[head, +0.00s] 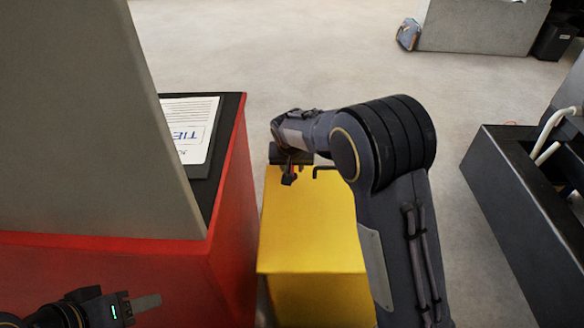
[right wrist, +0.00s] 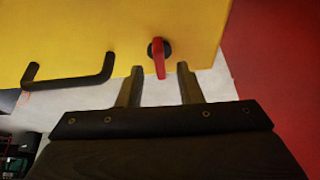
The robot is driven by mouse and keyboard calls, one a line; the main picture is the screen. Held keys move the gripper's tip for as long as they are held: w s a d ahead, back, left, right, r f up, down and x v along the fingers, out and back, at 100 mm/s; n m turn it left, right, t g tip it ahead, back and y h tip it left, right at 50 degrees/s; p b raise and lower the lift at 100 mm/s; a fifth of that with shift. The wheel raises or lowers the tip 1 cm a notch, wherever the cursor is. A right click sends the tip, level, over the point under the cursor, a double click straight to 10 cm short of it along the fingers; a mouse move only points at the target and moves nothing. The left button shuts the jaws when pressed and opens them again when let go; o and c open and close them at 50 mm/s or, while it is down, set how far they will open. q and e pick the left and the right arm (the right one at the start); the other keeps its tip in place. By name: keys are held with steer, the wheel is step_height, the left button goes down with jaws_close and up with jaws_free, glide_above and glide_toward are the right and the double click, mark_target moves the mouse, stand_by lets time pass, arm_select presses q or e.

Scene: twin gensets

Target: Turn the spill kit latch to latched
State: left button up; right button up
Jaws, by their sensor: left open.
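The spill kit is the yellow box (head: 310,230), which also fills the top of the right wrist view (right wrist: 60,25). Its latch is a red lever (right wrist: 158,60) on a round black base, pointing toward my gripper in the right wrist view. My right gripper (right wrist: 160,70) is open, its two fingers apart on either side of the lever's free end in that view; I see no contact. In the head view my right gripper (head: 289,177) is at the box's far end, and the arm hides the latch. My left gripper (head: 145,303) is open and empty at the lower left.
A black bar handle (right wrist: 75,78) sticks out of the box beside the latch. A red cabinet (head: 235,220) with a sheet of paper (head: 190,125) on top stands close on the left. A dark open-topped bin (head: 515,200) is on the right.

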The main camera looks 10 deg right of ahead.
steer(key=v, duration=0.5)
steer(key=shift+r+p, duration=0.15)
steer(key=shift+p, duration=0.15)
steer(key=s+d+r+y, duration=0.2)
steer(key=s+d+r, duration=0.25)
steer(key=s, duration=0.45)
steer(key=s+d+r+y, duration=0.25)
steer(key=s+d, duration=0.25)
steer(key=s, duration=0.5)
steer(key=s+t, duration=0.1)
steer(key=s, duration=1.4)
step_height(320, 180, up, 17)
steer(key=p, duration=1.7)
steer(key=shift+s+a+n+p, duration=0.3)
steer(key=shift+n+p, duration=0.1)
